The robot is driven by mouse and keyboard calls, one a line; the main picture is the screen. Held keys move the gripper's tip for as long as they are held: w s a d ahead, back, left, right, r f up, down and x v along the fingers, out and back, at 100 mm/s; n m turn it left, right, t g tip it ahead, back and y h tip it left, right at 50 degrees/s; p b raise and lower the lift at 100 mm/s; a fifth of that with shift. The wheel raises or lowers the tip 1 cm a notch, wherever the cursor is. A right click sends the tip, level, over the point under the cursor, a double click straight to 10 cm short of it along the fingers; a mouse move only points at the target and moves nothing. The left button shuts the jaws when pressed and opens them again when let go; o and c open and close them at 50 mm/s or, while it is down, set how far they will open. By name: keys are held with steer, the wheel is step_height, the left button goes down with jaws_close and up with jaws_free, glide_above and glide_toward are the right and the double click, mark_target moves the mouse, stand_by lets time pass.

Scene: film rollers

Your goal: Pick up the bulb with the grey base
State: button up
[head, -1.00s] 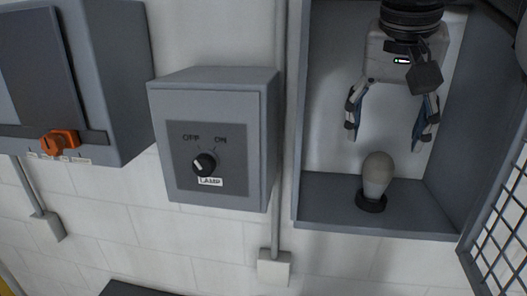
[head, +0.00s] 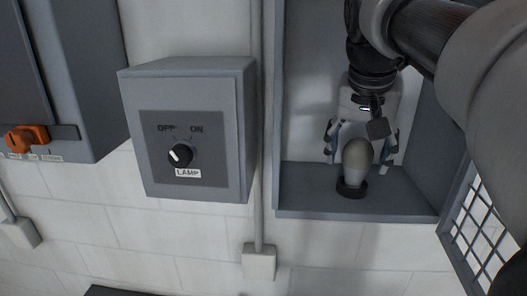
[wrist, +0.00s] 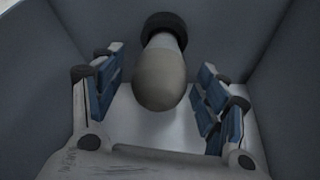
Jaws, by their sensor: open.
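The bulb (head: 357,155) stands upright in a dark round socket (head: 351,189) on the floor of the grey box. Its glass is dull beige, with a greyer lower part. In the wrist view the bulb (wrist: 160,79) hangs from the top of the picture, its rounded end toward me, with the dark socket (wrist: 165,24) behind it.
The open grey box (head: 300,208) has side walls close around my gripper. A mesh door (head: 487,235) stands open at the right. A lamp switch box (head: 190,130) is at the left, its knob toward OFF. An orange-handled box (head: 60,80) is farther left.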

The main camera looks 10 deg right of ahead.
steer(key=shift+w+d+f, duration=0.1)
steer(key=shift+f, duration=0.25)
steer(key=shift+c, duration=0.3)
steer(key=c, duration=1.1)
steer(key=shift+r, duration=0.15)
steer(key=shift+c, duration=0.2)
